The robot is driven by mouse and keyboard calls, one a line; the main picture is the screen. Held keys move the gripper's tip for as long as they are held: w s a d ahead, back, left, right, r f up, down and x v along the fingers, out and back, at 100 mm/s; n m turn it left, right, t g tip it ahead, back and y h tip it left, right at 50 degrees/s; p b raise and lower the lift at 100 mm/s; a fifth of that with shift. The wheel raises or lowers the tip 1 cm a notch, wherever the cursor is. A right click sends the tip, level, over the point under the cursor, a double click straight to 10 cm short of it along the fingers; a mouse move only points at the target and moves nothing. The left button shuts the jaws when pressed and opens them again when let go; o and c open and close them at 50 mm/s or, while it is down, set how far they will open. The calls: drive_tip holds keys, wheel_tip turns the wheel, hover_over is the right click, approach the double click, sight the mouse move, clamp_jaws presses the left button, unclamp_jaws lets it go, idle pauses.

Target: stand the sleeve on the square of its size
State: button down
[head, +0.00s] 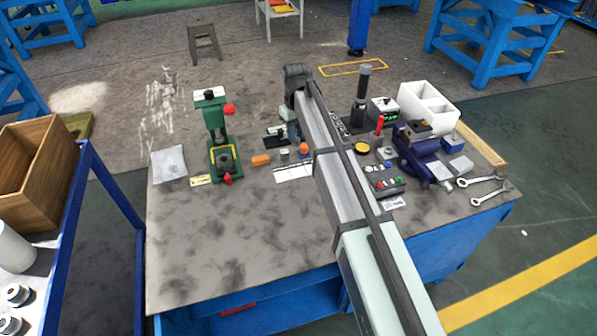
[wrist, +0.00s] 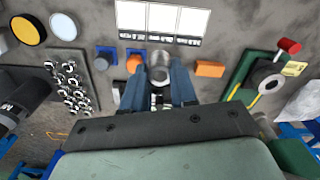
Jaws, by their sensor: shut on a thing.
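The sleeve (wrist: 160,73) is a short grey metal cylinder. In the wrist view it is between the two blue fingers of my gripper (wrist: 162,88), which is shut on it. The white card with three squares (wrist: 162,18) lies flat on the bench just beyond the sleeve, with small dark labels along its near edge that I cannot read. The card also shows in the head view (head: 293,171), partly beside my arm. My gripper (head: 293,135) is over the bench behind the card there, and my arm hides part of it. I cannot tell whether the sleeve touches the bench.
An orange block (wrist: 210,68) is right of my fingers in the wrist view; a rounded orange piece (wrist: 133,62) and a blue block (wrist: 106,57) are left. A green press (head: 222,140) stands left in the head view. The front left bench is clear.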

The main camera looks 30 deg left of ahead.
drive_tip(key=shift+s+d+f+n, duration=0.35)
drive_tip(key=shift+f+n, duration=0.6)
drive_tip(key=shift+f, duration=0.75)
drive_tip(key=shift+s+d+f+n, duration=0.3)
drive_tip(key=shift+f+n, duration=0.7)
drive_tip(key=shift+f, duration=0.75)
drive_tip(key=shift+s+d+f+n, duration=0.35)
drive_tip(key=shift+f+n, duration=0.6)
drive_tip(key=shift+f, duration=0.75)
drive_tip(key=shift+a+f, duration=0.1)
drive_tip(key=c, duration=0.9)
unclamp_jaws()
wheel_tip(320, 180, up, 12)
drive_tip(key=shift+r, duration=0.15)
